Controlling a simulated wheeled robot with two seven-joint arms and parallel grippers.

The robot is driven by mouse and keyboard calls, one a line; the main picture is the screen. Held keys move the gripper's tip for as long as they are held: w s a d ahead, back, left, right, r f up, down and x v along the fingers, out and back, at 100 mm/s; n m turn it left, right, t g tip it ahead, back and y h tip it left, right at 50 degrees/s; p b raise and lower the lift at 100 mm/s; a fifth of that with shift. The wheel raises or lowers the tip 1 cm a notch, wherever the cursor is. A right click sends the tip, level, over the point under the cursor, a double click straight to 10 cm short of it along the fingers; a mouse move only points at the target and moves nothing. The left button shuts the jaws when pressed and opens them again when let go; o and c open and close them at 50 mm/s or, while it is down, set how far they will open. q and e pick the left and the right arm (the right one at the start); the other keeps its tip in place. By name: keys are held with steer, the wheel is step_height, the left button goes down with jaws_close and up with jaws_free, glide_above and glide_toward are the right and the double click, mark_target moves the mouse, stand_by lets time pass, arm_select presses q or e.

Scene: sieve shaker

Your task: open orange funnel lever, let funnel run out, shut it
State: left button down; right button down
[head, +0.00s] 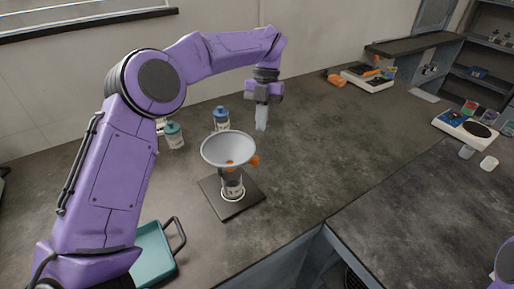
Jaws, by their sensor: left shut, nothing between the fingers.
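The pale grey funnel (228,148) sits above a clear container (232,189) on a dark square plate (245,205). Its orange lever (253,161) sticks out at the right side of the funnel; a bit of orange also shows inside the cone. I cannot tell the lever's exact setting or whether anything is flowing. My left gripper (261,126) points down behind and to the right of the funnel, apart from the lever, shut and empty. Only a small purple part of my right arm shows at the bottom right edge; its gripper is out of view.
Two bottles, one teal-capped (174,136) and one blue-capped (221,119), stand behind the funnel. A teal tray (155,250) is at the front left. White devices (367,79) (465,128) and small cups (467,152) are to the right. The counter right of the funnel is clear.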

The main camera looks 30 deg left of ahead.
arm_select(q)
steer(key=s+d+f+m+y+p, duration=0.1)
steer(key=s+d+f+m+p, duration=0.1)
steer(key=s+d+f+m, duration=0.1)
steer(key=s+f, duration=0.1)
steer(key=s, duration=0.1)
steer(key=shift+s+d+f+m+p, duration=0.2)
steer(key=shift+s+f+m+p, duration=0.05)
steer(key=shift+s+m+p, duration=0.15)
stand_by(0.5)
stand_by(1.0)
steer(key=shift+a, duration=0.1)
